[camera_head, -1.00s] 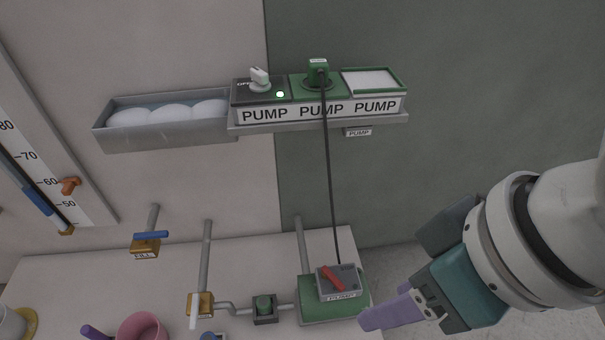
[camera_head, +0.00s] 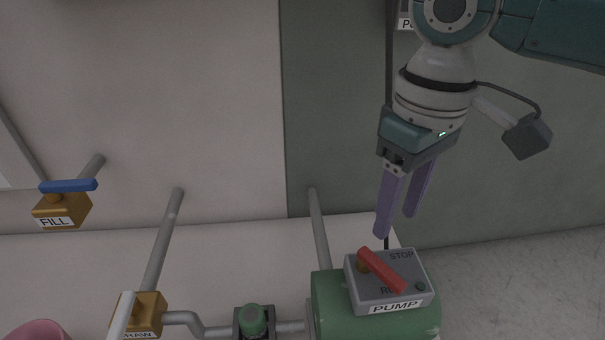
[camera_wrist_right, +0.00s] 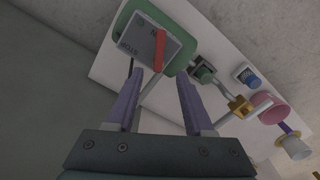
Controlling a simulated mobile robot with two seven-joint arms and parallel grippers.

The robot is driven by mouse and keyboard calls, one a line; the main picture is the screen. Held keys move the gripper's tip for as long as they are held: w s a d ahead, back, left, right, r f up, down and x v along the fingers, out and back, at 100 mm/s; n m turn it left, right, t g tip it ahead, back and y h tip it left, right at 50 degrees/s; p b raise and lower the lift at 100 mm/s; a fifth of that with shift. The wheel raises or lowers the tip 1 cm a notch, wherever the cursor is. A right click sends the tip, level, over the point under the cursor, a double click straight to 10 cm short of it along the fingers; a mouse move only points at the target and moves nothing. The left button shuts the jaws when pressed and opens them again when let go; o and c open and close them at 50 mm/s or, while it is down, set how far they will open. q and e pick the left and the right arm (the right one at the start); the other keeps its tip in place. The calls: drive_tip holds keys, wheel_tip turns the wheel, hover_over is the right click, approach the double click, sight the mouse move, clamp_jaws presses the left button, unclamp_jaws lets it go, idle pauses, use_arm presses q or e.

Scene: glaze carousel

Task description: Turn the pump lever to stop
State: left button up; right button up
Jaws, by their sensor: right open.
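The red pump lever (camera_head: 381,270) sits on a grey switch box (camera_head: 365,296) labelled PUMP. The box rests on a green pump body (camera_head: 329,297). My right gripper (camera_head: 397,226) is open and empty, fingers pointing down, above and behind the box. In the right wrist view the lever (camera_wrist_right: 160,48) lies beyond the gripper's purple fingers (camera_wrist_right: 165,82), apart from them. My left gripper is not in view.
A brass FILL valve (camera_head: 62,211) with a blue handle is at the left. A dark cable runs down behind my right gripper.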

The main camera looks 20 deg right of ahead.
sight(382, 266)
wheel_tip(382, 266, down, 10)
drive_tip(key=b, duration=0.7)
drive_tip(key=shift+f, duration=0.2)
clamp_jaws()
idle(0.9)
